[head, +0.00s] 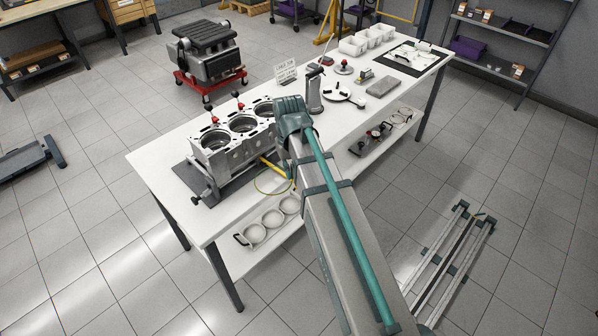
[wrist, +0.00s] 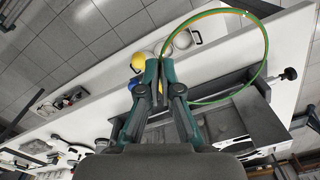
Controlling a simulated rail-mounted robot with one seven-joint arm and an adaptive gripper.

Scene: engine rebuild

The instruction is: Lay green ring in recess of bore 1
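The green ring (wrist: 267,60), thin with an orange-tinted stretch, is in my gripper (wrist: 162,62). The fingers are nearly together on its left edge, and its loop sticks out to the right in the wrist view. In the head view the ring (head: 258,187) shows as a thin arc in front of the engine block (head: 232,152), apart from the bores. The block has three open bores in a row on top. No number is readable, so I cannot tell which is bore 1. My arm hides the fingertips in the head view.
Red-knobbed pins rise behind the bores. A grey stand (head: 314,92) is right of the block. A tray with round cups (head: 270,222) lies on the lower shelf. The bench's left end is clear.

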